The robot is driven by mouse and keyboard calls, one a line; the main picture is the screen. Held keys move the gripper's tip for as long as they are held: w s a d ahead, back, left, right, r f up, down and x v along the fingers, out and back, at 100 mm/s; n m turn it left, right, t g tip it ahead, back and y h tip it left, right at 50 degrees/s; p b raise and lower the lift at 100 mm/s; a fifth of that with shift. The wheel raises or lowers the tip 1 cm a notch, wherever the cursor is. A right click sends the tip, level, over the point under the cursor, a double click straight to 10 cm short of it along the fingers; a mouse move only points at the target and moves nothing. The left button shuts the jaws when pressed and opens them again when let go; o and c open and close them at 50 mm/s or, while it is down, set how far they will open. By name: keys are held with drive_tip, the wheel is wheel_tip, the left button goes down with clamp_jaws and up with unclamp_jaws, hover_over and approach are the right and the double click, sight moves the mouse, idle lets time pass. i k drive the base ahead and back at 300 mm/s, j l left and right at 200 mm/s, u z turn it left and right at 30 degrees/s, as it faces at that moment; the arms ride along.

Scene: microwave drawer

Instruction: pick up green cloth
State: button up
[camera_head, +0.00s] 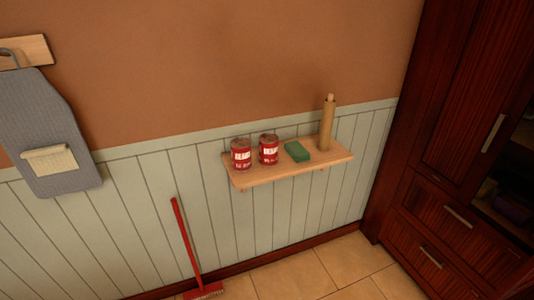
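A small green cloth (297,151), shaped like a flat folded block, lies on a wooden wall shelf (262,178). My gripper is not in view.
A red broom (187,246) leans on the wall below. A grey apron (50,130) hangs at left. A dark wooden cabinet (455,120) stands at right. Tiled floor shows below.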

sight(297, 152)
drive_tip(key=i+l+u, duration=0.1)
drive_tip(key=i+l, duration=0.15)
drive_tip(key=i+l+u, duration=0.1)
drive_tip(key=l, duration=0.25)
drive_tip(key=i+l+u, duration=0.15)
drive_tip(key=i+l, duration=0.15)
drive_tip(key=i+l+u, duration=0.1)
drive_tip(key=l, duration=0.3)
drive_tip(key=i+l+u, duration=0.1)
drive_tip(key=i+l, duration=0.15)
drive_tip(key=l, duration=0.15)
